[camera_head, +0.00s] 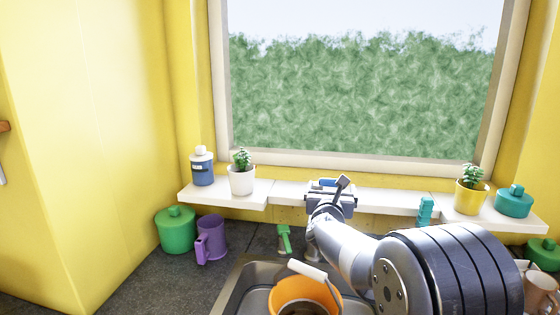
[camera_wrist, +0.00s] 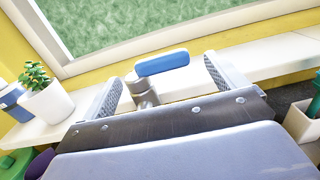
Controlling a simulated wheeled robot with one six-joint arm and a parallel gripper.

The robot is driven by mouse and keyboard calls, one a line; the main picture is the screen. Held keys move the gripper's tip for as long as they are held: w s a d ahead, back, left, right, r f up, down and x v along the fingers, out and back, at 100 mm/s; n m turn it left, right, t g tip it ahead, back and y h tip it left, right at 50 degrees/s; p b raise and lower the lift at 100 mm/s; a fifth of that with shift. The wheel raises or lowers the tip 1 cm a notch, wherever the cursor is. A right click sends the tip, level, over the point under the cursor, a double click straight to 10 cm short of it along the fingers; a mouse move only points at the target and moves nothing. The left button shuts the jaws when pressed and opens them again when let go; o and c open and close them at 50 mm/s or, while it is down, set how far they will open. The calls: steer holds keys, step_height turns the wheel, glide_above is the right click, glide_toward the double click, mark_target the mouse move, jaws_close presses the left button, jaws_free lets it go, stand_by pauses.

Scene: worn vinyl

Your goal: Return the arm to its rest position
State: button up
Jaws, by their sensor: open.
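My gripper (camera_head: 328,184) is at the end of my arm, which reaches from the lower right toward the white windowsill in the head view. In the wrist view my gripper (camera_wrist: 168,85) shows its two fingers wide apart with a gap between them. A tap-like metal post with a blue handle (camera_wrist: 162,62) appears between the fingers, beyond them. I cannot tell whether the fingers touch it. The blue handle also shows in the head view (camera_head: 328,183), where my gripper partly hides the post.
The windowsill (camera_head: 225,195) holds a blue bottle (camera_head: 202,168), potted plants (camera_head: 242,181) (camera_head: 470,198) and a teal pot (camera_head: 514,203). A green canister (camera_head: 175,232) and purple mug (camera_head: 212,240) stand on the counter. An orange bucket (camera_head: 320,298) sits in the sink (camera_head: 240,284) below my arm.

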mark_target(333, 182)
steer(key=b+v, duration=0.2)
steer(key=v, duration=0.3)
steer(key=p+x, duration=0.5)
steer(key=x, duration=0.6)
steer(key=shift+r, duration=0.1)
steer(key=shift+y+p, duration=0.3)
steer(key=shift+p, duration=0.1)
steer(key=shift+w+d+n+y+p, duration=0.1)
steer(key=shift+n+y+p, duration=0.4)
steer(key=shift+n, duration=0.1)
